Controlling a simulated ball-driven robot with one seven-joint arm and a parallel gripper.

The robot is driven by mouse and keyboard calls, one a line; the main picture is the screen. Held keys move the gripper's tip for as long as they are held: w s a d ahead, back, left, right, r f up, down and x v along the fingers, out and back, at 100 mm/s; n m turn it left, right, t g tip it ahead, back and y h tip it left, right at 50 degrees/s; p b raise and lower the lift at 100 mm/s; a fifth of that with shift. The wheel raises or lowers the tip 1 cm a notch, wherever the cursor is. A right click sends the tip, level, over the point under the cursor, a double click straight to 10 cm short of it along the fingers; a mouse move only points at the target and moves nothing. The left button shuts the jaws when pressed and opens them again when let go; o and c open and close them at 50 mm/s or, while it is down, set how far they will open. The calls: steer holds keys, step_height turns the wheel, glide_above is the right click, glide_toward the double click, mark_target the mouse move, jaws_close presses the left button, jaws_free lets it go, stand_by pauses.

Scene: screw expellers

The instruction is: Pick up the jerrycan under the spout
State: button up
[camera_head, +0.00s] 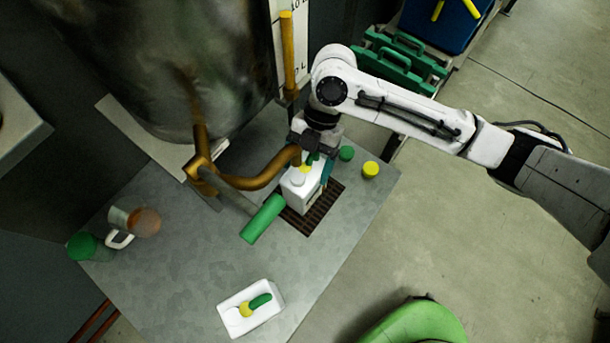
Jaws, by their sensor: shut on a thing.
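A white jerrycan (300,190) stands upright on the dark drain grate (322,214), at the end of the curved brass spout (262,182). It has a white round part and a yellow part on top, with green beside them. My gripper (318,158) reaches in from the upper right and is shut at the top of the jerrycan. The fingers are partly hidden by the wrist and the spout. I cannot tell whether the can touches the grate. The spout's green lever handle (263,219) is just left of the can.
A big metal tank (165,60) stands behind the table (190,275). A green cap (346,153) and a yellow cap (370,170) are right of the can. Green jerrycans (400,65) are behind my arm.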

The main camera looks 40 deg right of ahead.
jaws_close()
stand_by(0.3)
steer(key=shift+r, duration=0.1)
